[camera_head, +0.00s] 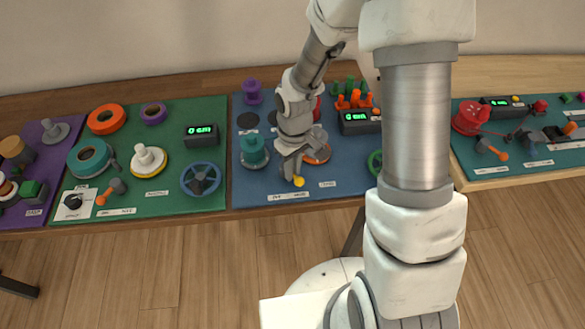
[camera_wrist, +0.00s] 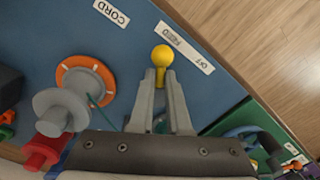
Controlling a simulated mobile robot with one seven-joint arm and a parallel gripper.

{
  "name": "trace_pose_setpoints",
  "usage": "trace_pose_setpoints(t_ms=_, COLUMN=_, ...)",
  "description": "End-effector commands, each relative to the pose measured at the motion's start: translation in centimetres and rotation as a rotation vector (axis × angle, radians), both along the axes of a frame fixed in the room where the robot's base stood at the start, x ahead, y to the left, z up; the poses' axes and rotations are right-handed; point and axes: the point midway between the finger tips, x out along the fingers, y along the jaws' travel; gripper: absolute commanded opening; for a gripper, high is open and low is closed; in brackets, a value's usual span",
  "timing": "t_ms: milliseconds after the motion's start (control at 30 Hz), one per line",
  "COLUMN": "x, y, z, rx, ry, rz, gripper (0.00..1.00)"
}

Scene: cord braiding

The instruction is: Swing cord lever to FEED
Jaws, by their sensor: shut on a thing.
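The cord lever's yellow knob (camera_head: 299,181) stands at the front of the blue panel. In the wrist view the knob (camera_wrist: 162,56) sits at the fingertips of my gripper (camera_wrist: 160,85), which is shut on the lever. The OFF/FEED label (camera_wrist: 185,47) lies just beyond the knob, which is nearer the FEED end than the OFF end. It also shows in the head view (camera_head: 288,194), in front of the knob. A CORD label (camera_wrist: 112,12) lies beside it.
An orange disc (camera_wrist: 85,88) with a grey spool (camera_wrist: 62,109) stands close left of my fingers in the wrist view. A teal spool (camera_head: 254,153) and a display (camera_head: 360,121) stand on the blue panel (camera_head: 247,190). The green panel (camera_head: 150,200) lies to the left.

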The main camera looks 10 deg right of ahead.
Motion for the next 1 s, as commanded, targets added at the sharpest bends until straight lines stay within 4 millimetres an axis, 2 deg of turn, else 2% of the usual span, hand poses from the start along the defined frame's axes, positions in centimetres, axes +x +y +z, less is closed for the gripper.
trace_pose_setpoints(t_ms=67, x=0.1, y=0.0, z=0.1, rx=-0.001, ry=-0.003, rz=0.001, gripper=0.00)
trace_pose_setpoints(t_ms=100, x=0.1, y=0.0, z=0.1, rx=-0.001, ry=-0.003, rz=0.001, gripper=0.17)
trace_pose_setpoints(t_ms=267, x=0.1, y=0.0, z=0.1, rx=0.000, ry=-0.001, rz=0.000, gripper=0.44)
trace_pose_setpoints(t_ms=533, x=0.0, y=0.0, z=0.1, rx=0.000, ry=-0.001, rz=-0.001, gripper=0.44)
trace_pose_setpoints(t_ms=667, x=0.1, y=0.0, z=0.8, rx=0.000, ry=-0.001, rz=-0.001, gripper=0.44)
trace_pose_setpoints(t_ms=767, x=0.2, y=-0.1, z=2.3, rx=-0.001, ry=-0.005, rz=-0.001, gripper=0.44)
trace_pose_setpoints(t_ms=1000, x=0.3, y=-0.2, z=8.2, rx=-0.001, ry=-0.009, rz=-0.002, gripper=0.44)
